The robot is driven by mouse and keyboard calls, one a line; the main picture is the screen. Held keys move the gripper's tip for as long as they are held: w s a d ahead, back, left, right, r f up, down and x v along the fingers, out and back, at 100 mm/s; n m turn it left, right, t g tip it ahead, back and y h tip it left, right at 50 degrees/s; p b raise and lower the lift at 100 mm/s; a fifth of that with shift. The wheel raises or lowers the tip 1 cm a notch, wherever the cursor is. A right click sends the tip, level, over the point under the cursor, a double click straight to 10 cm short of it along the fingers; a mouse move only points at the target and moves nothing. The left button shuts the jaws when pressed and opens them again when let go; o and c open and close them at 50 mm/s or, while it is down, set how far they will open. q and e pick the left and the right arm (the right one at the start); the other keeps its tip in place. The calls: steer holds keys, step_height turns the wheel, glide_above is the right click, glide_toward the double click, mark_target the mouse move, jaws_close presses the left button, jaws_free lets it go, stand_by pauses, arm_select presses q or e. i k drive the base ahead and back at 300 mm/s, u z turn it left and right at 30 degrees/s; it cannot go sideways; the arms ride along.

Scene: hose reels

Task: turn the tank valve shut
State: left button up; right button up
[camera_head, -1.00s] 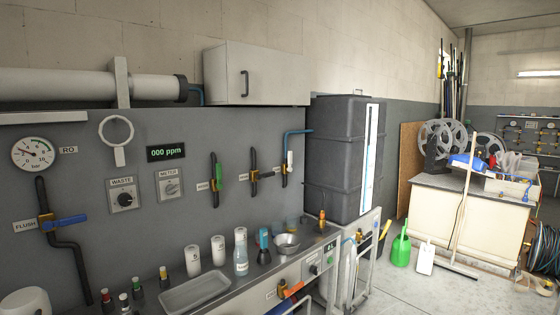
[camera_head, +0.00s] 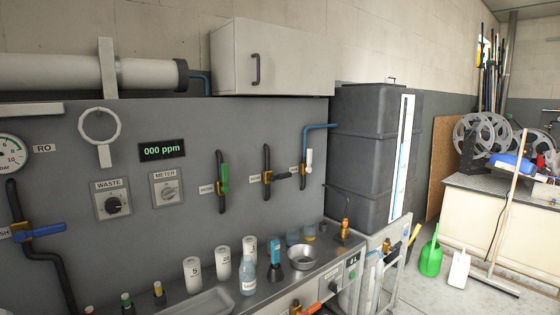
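The dark grey tank (camera_head: 368,150) stands right of the wall panel, with a pale level strip down its face. A blue tube (camera_head: 320,127) runs from the tank to a valve with a white upright handle (camera_head: 309,161) on the panel. Left of it is a valve with a black handle lying sideways (camera_head: 283,176), then one with a green upright handle (camera_head: 224,179). The small labels beside these valves are too small to read, so I cannot tell for certain which is the tank valve. Neither of my grippers is in view.
A steel counter (camera_head: 325,260) below the panel holds white tubs, a bottle (camera_head: 248,277) and a metal bowl (camera_head: 301,257). A blue-handled valve (camera_head: 38,230) is at far left. A green can (camera_head: 430,259) and broom stand on the floor at right.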

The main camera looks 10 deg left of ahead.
mark_target(309, 152)
steer(key=z, duration=0.6)
steer(key=i, duration=0.55)
steer(key=z, duration=1.1)
steer(key=i, duration=0.7)
steer(key=u, duration=0.45)
steer(key=i, duration=0.9)
steer(key=u, duration=0.9)
